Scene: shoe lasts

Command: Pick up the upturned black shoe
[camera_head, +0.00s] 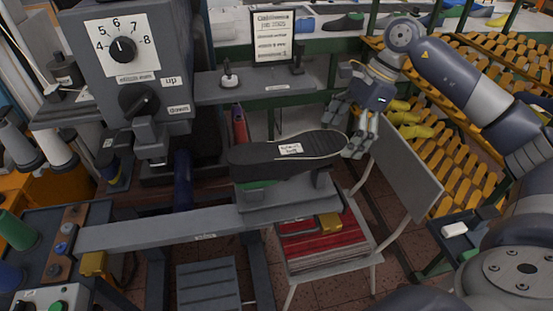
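The upturned black shoe (262,155) lies sole up on a grey support of the machine in the middle of the view. Its dark sole has a light rim and a small white label. Its right end points at my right gripper (344,137). That gripper comes in from the upper right with its fingers spread apart and pointing down. The fingers are at the shoe's right end, and one overlaps its edge in the picture; I cannot tell whether they touch it. My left gripper is not in view.
A grey machine head (123,70) with dials stands at the left. A framed sign (272,36) is behind the shoe. A grey chair (404,185) with red items stands in front at the right. Racks (447,165) with yellow pieces are at the right.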

